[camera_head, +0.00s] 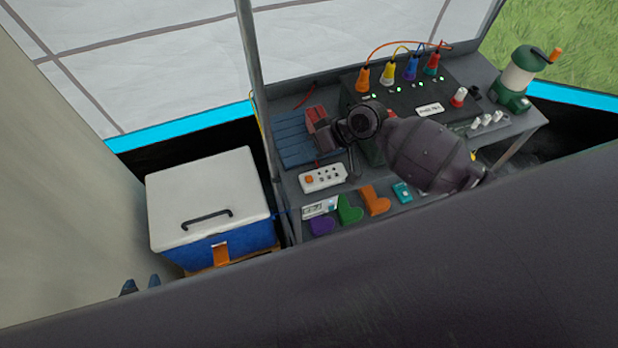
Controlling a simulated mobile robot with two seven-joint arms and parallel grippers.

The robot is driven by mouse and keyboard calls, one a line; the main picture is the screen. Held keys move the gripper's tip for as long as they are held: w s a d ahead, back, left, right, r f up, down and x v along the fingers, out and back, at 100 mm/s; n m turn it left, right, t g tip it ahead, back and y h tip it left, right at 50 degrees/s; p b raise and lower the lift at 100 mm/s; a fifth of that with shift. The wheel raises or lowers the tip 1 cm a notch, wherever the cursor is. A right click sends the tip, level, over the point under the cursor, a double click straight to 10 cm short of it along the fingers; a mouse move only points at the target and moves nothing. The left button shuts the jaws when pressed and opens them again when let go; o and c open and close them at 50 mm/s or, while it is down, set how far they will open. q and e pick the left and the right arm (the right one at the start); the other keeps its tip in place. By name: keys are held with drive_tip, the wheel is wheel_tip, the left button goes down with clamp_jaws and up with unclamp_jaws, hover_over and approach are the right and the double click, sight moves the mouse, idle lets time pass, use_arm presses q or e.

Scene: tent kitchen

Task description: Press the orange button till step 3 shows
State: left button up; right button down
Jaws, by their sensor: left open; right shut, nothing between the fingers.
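A white control box (323,178) lies on the grey bench, left of centre in the head view. An orange button (309,180) sits at its left end, beside several small dark dots. A small pale panel with a display (320,208) is at the bench's front edge; its text is too small to read. My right gripper (353,168) is shut and empty, just right of and above the box, apart from the orange button. Its arm partly hides the bench. My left gripper (141,284) is open and empty at the lower left, only its fingertips showing.
A blue slatted rack (293,140) with a red item lies behind the box. Purple, green and orange boot-shaped pieces (349,210) lie in front. A white-lidded cooler (208,193) stands left.

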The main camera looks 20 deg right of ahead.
drive_tip(key=b, duration=0.5)
hover_over(310, 176)
wheel_tip(310, 176, down, 6)
drive_tip(key=shift+s, duration=0.1)
drive_tip(key=shift+f+b, duration=0.35)
drive_tip(key=shift+f, duration=0.6)
idle(0.9)
drive_tip(key=shift+f, duration=0.15)
drive_tip(key=shift+f, duration=0.25)
